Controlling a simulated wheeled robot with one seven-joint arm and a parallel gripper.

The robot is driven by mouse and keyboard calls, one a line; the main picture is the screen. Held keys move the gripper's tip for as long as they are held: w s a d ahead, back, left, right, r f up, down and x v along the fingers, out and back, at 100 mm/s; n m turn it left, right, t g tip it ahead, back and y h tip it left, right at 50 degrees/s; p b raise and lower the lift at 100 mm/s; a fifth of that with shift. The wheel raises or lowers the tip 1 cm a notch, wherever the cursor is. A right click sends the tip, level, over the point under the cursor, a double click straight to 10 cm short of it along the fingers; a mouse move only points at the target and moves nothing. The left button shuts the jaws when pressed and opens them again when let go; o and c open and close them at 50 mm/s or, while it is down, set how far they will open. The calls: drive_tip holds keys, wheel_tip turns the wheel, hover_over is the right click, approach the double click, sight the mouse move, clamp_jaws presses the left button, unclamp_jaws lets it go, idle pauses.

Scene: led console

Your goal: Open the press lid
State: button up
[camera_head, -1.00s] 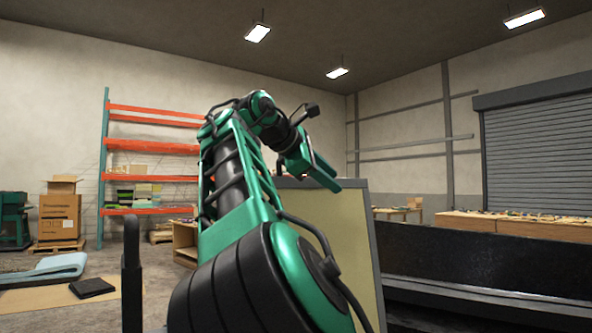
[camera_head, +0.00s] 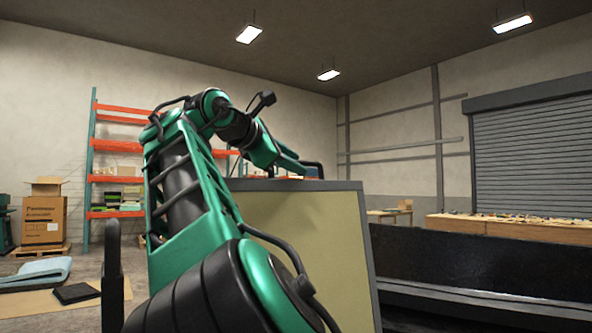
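A large pale yellow panel with a grey frame (camera_head: 312,238) stands upright in front of me, partly behind my arm. I cannot tell whether it is the press lid; nothing else in view is clearly a lid. My gripper (camera_head: 304,170) is at the panel's top edge, seen from behind and the side. I cannot tell whether it touches the panel. Its fingers are small and partly overlap, so their opening and anything between them are unclear. The panel's lower left part is hidden by my arm.
A long black machine body (camera_head: 465,262) lies right of the panel. Behind it are a wooden bench (camera_head: 520,228) with small items and a roller shutter (camera_head: 530,160). Orange shelving (camera_head: 118,145), a cardboard box (camera_head: 42,218) and a blue mat (camera_head: 35,272) are at left.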

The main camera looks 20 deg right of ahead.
drive_tip(key=shift+x, duration=1)
clamp_jaws()
drive_tip(key=shift+w, duration=0.1)
drive_tip(key=w+a+f, duration=0.2)
drive_tip(key=w, duration=0.5)
drive_tip(key=shift+a, duration=0.2)
drive_tip(key=shift+w, duration=0.15)
